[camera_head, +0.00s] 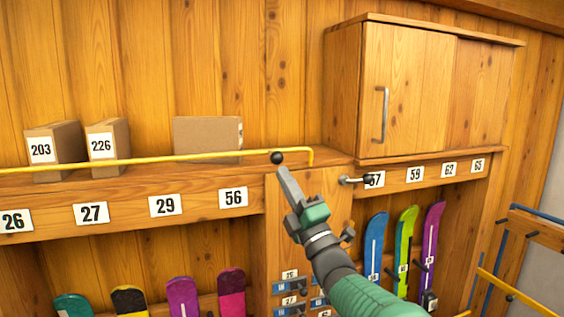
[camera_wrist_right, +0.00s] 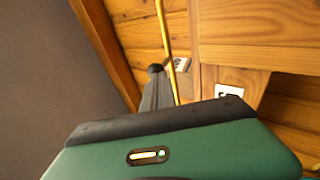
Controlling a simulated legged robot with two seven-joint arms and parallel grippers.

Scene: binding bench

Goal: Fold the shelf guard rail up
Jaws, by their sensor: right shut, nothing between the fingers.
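The yellow guard rail (camera_head: 150,160) runs along the front of the shelf (camera_head: 130,190), across the lower part of the cartons. Its right end bends down to the shelf edge. A black ball knob (camera_head: 277,158) sits on the rail near that end. My right gripper (camera_head: 283,172) is shut and empty, with its tips just below the knob; whether they touch it I cannot tell. In the right wrist view the knob (camera_wrist_right: 155,69) shows at the finger ends, beside the yellow rail (camera_wrist_right: 166,45). My left gripper is not in view.
Cartons marked 203 (camera_head: 52,143) and 226 (camera_head: 108,139) and a wider carton (camera_head: 206,139) stand behind the rail. A wooden cabinet (camera_head: 420,90) is at the right, with a metal lever (camera_head: 352,180) below it. Several snowboards (camera_head: 376,245) stand underneath.

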